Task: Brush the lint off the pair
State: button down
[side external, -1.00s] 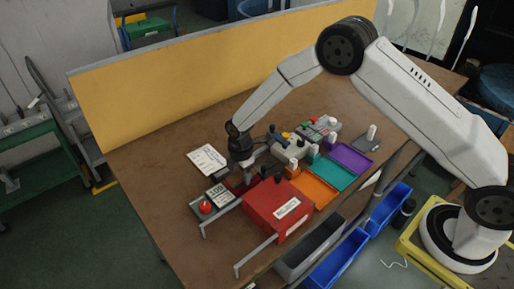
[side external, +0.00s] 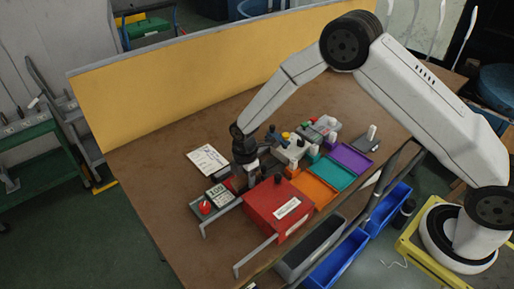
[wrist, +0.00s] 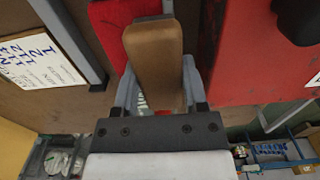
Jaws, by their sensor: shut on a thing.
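My gripper (wrist: 160,95) is shut on a brown, wood-coloured block with a rounded far end, which looks like the brush (wrist: 156,55). Its underside is hidden. A bright red cloth-like piece (wrist: 112,22), possibly the pair, lies just beyond and left of the brush in the wrist view. The brush and a grey bar cover part of it, so I cannot tell whether they touch. In the side view, my gripper (side external: 243,172) is low over the table, beside the red box (side external: 272,208).
The red box stands close on the right in the wrist view (wrist: 240,50). A display unit with a red button (side external: 206,207) and a white card (side external: 207,160) are to the left. Orange (side external: 315,190), teal (side external: 333,171) and purple (side external: 352,158) trays line the right side.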

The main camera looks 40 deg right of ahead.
jog(key=shift+w+r, duration=0.1)
jog(key=shift+r, duration=3.95)
jog(key=shift+r, duration=0.1)
